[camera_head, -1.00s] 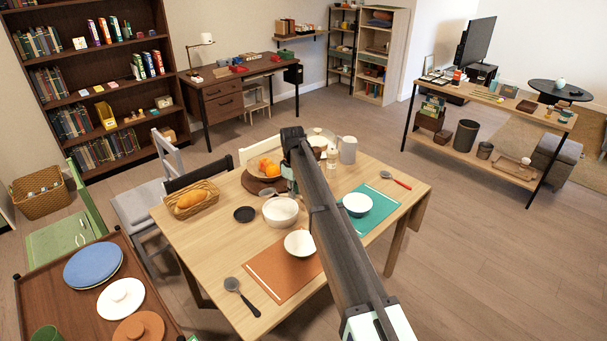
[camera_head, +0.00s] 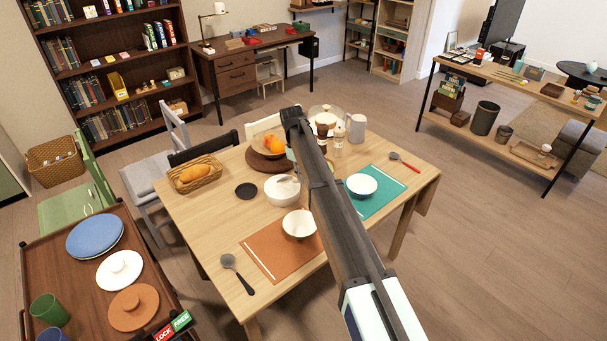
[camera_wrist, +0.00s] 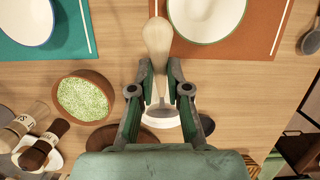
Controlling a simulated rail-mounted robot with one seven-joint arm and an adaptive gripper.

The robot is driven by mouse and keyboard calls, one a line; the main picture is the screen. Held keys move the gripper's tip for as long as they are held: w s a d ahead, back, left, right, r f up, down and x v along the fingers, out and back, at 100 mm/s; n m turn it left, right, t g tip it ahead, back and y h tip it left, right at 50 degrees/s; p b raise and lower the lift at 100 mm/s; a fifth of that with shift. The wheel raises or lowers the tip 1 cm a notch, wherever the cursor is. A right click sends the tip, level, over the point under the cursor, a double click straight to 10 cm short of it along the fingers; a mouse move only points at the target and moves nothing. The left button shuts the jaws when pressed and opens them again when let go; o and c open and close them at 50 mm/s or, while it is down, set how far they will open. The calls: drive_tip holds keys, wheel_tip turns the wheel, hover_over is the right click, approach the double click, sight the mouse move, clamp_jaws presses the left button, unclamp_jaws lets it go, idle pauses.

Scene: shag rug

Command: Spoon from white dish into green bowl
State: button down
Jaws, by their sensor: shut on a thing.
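In the wrist view my gripper (camera_wrist: 160,88) is shut on a spoon with a pale, wide handle (camera_wrist: 157,38). Its lower end runs down between the fingers. A white dish (camera_wrist: 152,122) shows partly beneath, mostly hidden by the fingers. In the head view the white dish (camera_head: 282,194) stands on the table left of my arm, with a greyish spoon end (camera_head: 287,179) at its far side. I cannot tell whether the spoon touches the dish.
White bowls stand on the orange mat (camera_head: 270,262) and teal mat (camera_head: 385,200). Shakers (camera_wrist: 38,150) stand near the green bowl. A fruit bowl (camera_head: 260,160), bread basket (camera_head: 197,188) and black coaster (camera_head: 246,191) surround the dish. Bare wood lies between dish and green bowl.

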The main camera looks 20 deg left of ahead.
sight(295, 181)
drive_tip(key=shift+w+a+f+b, duration=0.15)
drive_tip(key=shift+f+b, duration=0.25)
drive_tip(key=shift+f, duration=0.55)
drive_tip(key=shift+w+a+f+b, duration=0.15)
drive_tip(key=shift+f+b, duration=0.25)
drive_tip(key=shift+f, duration=0.5)
drive_tip(key=shift+a+f+b, duration=0.15)
drive_tip(key=shift+f+b, duration=0.25)
drive_tip(key=shift+f, duration=0.55)
drive_tip(key=t+y+b, duration=0.1)
drive_tip(key=y+b, duration=0.1)
drive_tip(key=b, duration=0.1)
drive_tip(key=shift+r, duration=0.1)
drive_tip(key=shift+s+d+r+t+y+b, duration=0.15)
drive_tip(key=shift+r+t+y+b, duration=0.15)
drive_tip(key=shift+r, duration=0.25)
drive_tip(key=shift+d+r+t+y+b, duration=0.15)
drive_tip(key=shift+r+t+y, duration=0.2)
drive_tip(key=shift+r, duration=0.2)
drive_tip(key=shift+a, duration=0.1)
